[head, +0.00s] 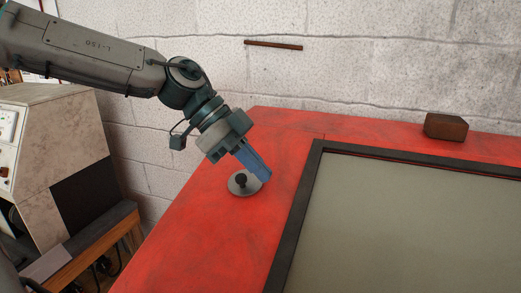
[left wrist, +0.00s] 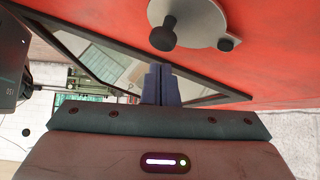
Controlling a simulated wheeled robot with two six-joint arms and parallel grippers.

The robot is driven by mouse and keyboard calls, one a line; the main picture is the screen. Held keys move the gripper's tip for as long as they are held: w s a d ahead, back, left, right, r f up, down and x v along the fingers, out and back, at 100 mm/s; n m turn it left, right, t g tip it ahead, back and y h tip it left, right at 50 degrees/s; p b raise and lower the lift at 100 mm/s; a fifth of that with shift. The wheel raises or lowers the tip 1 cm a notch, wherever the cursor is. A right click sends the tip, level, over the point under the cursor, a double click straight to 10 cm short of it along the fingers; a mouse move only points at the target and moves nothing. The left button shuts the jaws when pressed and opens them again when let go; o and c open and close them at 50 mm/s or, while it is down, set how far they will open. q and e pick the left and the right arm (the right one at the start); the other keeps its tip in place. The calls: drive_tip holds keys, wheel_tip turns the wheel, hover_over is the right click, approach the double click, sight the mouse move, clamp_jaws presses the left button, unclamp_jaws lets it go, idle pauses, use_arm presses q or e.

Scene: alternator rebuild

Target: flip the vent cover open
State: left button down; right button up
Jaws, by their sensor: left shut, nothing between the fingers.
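The vent cover (head: 243,187) is a round grey disc with a black knob, lying flat on the red surface. In the left wrist view the vent cover (left wrist: 196,21) is at the top, with its black knob and a smaller dark peg at its rim. My left gripper (head: 264,176) is shut and empty. Its blue fingers point down beside the knob, on its right in the head view. I cannot tell whether the fingertips touch the disc. In the left wrist view the closed fingers (left wrist: 161,73) show below the disc. My right gripper is not in view.
A dark-framed grey panel (head: 315,165) takes up the right of the red surface (head: 190,235). A brown block (head: 445,127) sits at the back right. A white brick wall (head: 350,60) stands behind. A grey cabinet (head: 50,130) stands at the left. The red surface in front of the disc is clear.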

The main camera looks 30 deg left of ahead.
use_arm(q)
drive_tip(key=shift+s+a+f, duration=0.1)
drive_tip(key=shift+s+a, duration=0.15)
drive_tip(key=shift+a, duration=0.35)
drive_tip(key=shift+s+a+f, duration=0.1)
drive_tip(key=shift+s+a, duration=0.15)
drive_tip(key=shift+a, duration=0.3)
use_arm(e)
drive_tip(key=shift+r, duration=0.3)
use_arm(q)
drive_tip(key=shift+w+d, duration=0.1)
drive_tip(key=shift+d, duration=0.05)
drive_tip(key=shift+a, duration=0.2)
